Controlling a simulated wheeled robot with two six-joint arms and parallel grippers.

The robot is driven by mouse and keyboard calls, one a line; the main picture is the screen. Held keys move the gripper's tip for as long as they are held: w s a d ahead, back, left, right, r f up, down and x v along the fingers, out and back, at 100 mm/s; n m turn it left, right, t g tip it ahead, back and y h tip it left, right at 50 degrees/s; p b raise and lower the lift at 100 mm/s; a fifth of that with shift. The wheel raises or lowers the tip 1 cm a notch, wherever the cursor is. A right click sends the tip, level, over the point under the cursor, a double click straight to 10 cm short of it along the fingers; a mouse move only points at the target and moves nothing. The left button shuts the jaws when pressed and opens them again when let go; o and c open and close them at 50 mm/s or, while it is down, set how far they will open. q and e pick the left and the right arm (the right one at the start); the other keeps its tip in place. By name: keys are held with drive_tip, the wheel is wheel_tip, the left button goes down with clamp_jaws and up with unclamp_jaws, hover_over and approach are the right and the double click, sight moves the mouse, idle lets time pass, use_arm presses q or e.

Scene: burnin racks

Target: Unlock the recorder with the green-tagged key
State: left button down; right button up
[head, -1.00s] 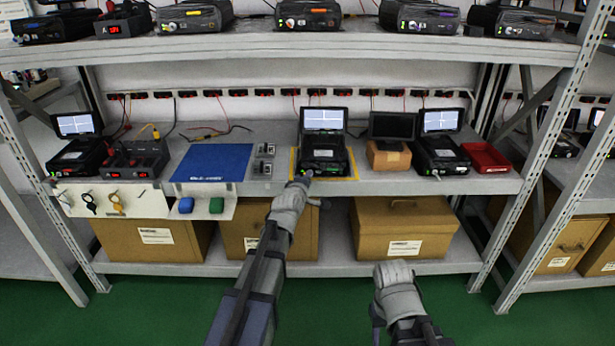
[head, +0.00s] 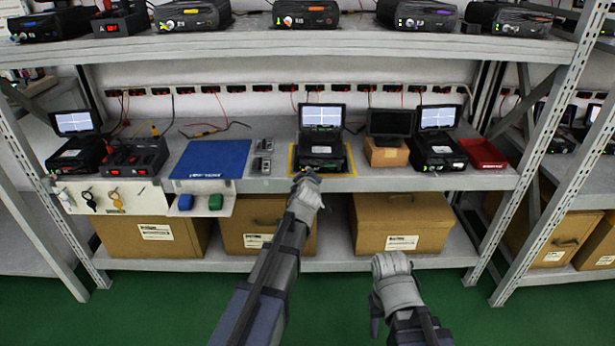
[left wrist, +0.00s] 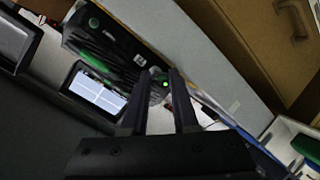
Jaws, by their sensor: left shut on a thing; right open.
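The recorder (head: 321,158), a black unit with a raised lit screen, stands inside a yellow outline on the middle shelf. It also shows in the left wrist view (left wrist: 112,48), with a green light at its front. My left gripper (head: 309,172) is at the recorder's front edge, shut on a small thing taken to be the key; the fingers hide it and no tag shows. In the left wrist view the fingertips (left wrist: 170,76) are close by the green light; contact cannot be told. My right gripper (head: 389,262) is open and empty, low in front of the shelf.
A blue mat (head: 210,160) lies left of the recorder.

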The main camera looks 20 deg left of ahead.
idle(0.4)
use_arm(q)
drive_tip(key=c, duration=0.7)
unclamp_jaws()
drive_tip(key=shift+s, duration=0.1)
drive_tip(key=p+v, duration=0.2)
drive_tip(key=v, duration=0.5)
drive_tip(key=shift+s+d+r+p, duration=0.1)
drive_tip(key=shift+s+d+p, duration=0.05)
drive_tip(key=shift+s+p, duration=0.2)
